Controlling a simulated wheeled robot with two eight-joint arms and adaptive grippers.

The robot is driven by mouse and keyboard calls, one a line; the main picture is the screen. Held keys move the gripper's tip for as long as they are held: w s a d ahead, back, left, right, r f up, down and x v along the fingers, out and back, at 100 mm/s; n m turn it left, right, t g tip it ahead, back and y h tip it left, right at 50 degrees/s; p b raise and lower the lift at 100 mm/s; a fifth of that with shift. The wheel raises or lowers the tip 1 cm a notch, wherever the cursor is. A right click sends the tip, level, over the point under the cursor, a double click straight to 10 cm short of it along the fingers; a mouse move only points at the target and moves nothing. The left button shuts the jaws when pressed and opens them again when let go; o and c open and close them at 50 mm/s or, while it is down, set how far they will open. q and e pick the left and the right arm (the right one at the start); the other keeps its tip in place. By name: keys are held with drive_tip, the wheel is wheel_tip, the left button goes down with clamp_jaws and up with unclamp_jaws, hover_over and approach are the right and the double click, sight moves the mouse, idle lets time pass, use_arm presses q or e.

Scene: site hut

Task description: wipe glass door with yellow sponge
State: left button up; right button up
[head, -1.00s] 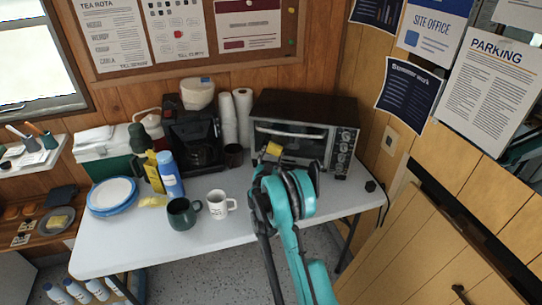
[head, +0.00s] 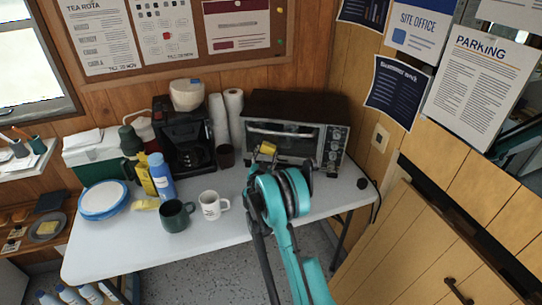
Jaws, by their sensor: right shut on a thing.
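The yellow sponge (head: 267,148) is held up in front of the toaster oven at the back right of the table. My right gripper (head: 268,155), mostly hidden behind its own teal arm, is shut on the sponge. The glass door (head: 282,134) is the dark front window of the oven (head: 297,112), with a handle along its top. The sponge overlaps the lower left part of the door; I cannot tell whether it touches the glass. My left gripper is out of view.
The front middle of the table is clear.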

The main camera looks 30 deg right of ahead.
drive_tip(key=shift+w+a, duration=0.4)
drive_tip(key=shift+w, duration=0.1)
drive_tip(key=shift+r, duration=0.4)
drive_tip(key=shift+s+d, duration=1.4)
drive_tip(key=shift+d, duration=0.05)
drive_tip(key=shift+w, duration=0.1)
drive_tip(key=shift+w+a, duration=1.3)
drive_tip(key=shift+a, duration=0.25)
drive_tip(key=shift+v, duration=3.05)
